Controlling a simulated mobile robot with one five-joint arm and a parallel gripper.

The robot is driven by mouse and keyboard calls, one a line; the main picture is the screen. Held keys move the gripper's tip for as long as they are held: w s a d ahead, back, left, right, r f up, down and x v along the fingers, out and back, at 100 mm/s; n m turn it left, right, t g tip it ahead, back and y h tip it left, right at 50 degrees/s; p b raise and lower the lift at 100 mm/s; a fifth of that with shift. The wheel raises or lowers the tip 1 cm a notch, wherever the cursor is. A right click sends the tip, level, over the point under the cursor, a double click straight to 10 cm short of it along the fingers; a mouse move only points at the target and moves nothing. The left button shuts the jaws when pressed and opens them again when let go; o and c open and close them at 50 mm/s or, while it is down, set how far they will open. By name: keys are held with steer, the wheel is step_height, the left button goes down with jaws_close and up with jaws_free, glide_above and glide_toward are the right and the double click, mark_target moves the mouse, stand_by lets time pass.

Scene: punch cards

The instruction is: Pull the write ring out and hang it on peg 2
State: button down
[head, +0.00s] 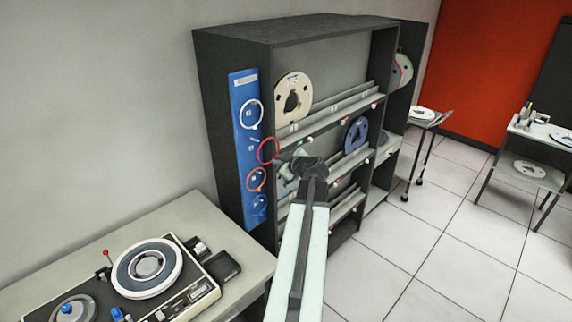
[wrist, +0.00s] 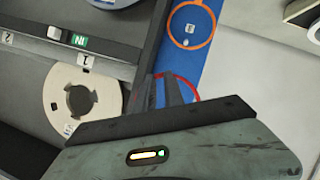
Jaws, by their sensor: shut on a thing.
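My gripper (head: 285,156) is shut on a red ring (head: 260,154). It holds the ring in front of the blue peg board (head: 238,105) on the side of the shelf. The ring overlaps the board's second place from the top in the head view; I cannot tell whether it touches a peg. A white ring (head: 242,114) hangs above, and an orange ring (head: 248,181) and a blue ring (head: 252,207) hang below. In the wrist view the fingers (wrist: 168,92) partly hide the red ring (wrist: 192,87), next to the blue board (wrist: 188,62) and the orange ring (wrist: 211,30).
The dark shelf (head: 225,60) holds a cream reel (head: 283,88) and a blue reel (head: 350,138) close to my arm. A desk with a tape deck (head: 195,303) stands at lower left. Carts stand at right, with open tiled floor (head: 420,230) between.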

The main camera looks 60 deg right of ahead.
steer(key=shift+w+a+r+b+x, duration=0.1)
steer(key=shift+w+a+b+x, duration=0.25)
steer(key=shift+x, duration=1.1)
steer(key=shift+w+a+r+b+x, duration=0.15)
steer(key=shift+b+x, duration=0.4)
steer(key=shift+x, duration=0.9)
steer(key=shift+w+a+r+b+x, duration=0.1)
steer(key=shift+a+b+x, duration=0.25)
steer(key=shift+x, duration=1.1)
steer(key=shift+d, duration=0.1)
steer(key=c, duration=1.3)
jaws_free()
steer(key=shift+c, duration=1.3)
steer(key=shift+s, duration=0.1)
